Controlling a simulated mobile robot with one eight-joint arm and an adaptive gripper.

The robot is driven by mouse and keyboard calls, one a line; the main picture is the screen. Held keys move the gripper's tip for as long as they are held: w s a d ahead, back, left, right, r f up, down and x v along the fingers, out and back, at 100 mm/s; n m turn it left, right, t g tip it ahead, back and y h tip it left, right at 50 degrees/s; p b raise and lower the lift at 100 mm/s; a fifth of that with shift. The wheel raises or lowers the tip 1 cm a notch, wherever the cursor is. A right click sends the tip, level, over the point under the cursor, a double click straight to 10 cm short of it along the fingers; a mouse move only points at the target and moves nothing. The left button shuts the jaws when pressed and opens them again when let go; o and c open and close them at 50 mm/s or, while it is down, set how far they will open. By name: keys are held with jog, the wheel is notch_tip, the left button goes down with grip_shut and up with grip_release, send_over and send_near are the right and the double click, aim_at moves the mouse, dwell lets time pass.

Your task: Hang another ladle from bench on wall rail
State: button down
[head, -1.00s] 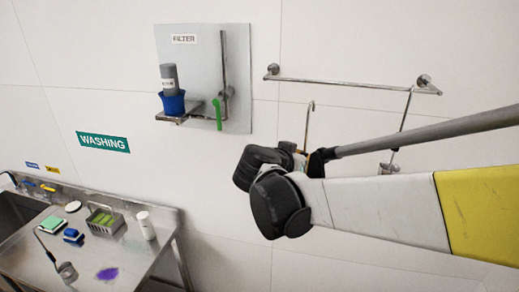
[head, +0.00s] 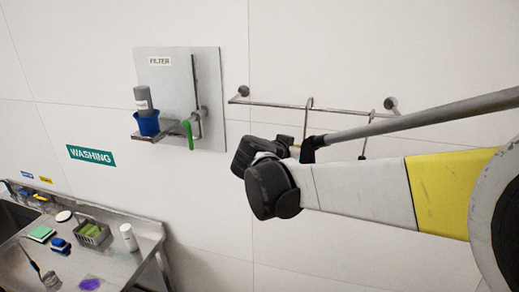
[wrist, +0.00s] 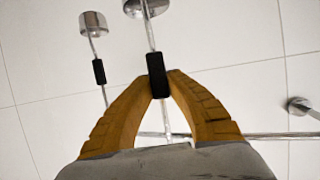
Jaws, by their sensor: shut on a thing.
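My gripper (wrist: 160,84) is shut on the black grip of a ladle (wrist: 157,62). That ladle's bowl is at the top edge of the wrist view. In the head view the held ladle's hooked upper end (head: 308,103) is at the height of the wall rail (head: 270,103), overlapping it in the picture; I cannot tell whether it rests on the rail. My arm hides its lower part there. A second ladle (head: 368,128) hangs from the rail to the right, and its bowl shows in the wrist view (wrist: 93,20). Another ladle (head: 50,278) is on the bench (head: 122,262).
A filter panel (head: 175,75) with a small shelf, blue cup and green handle is left of the rail. The bench holds a caddy (head: 92,235), a white bottle (head: 129,238) and sponges. The rail's left stretch is bare.

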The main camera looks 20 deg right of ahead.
jog(key=w+d+f+b, duration=0.2)
jog(key=w+d+f, duration=0.1)
jog(key=w, duration=0.1)
jog(key=shift+w, duration=0.3)
dwell(0.5)
jog(key=shift+r, duration=0.1)
jog(key=c, duration=1.4)
grip_release()
jog(key=v, duration=1.2)
jog(key=s+a+f+n+y+b, duration=0.3)
jog(key=s+f+b, duration=0.4)
jog(key=f+b, duration=0.5)
jog(key=s+a+f+n+y+b, duration=0.2)
jog(key=s+f+n+y+b, duration=0.2)
jog(key=f+b, duration=0.9)
jog(key=s+a+f+n+y+b, duration=0.3)
jog(key=s+f+b, duration=0.7)
jog(key=f, duration=1.7)
jog(key=shift+s+a+f+n+g+y+b, duration=0.15)
jog(key=shift+a+n+g+y+b, duration=0.3)
jog(key=shift+b, duration=0.75)
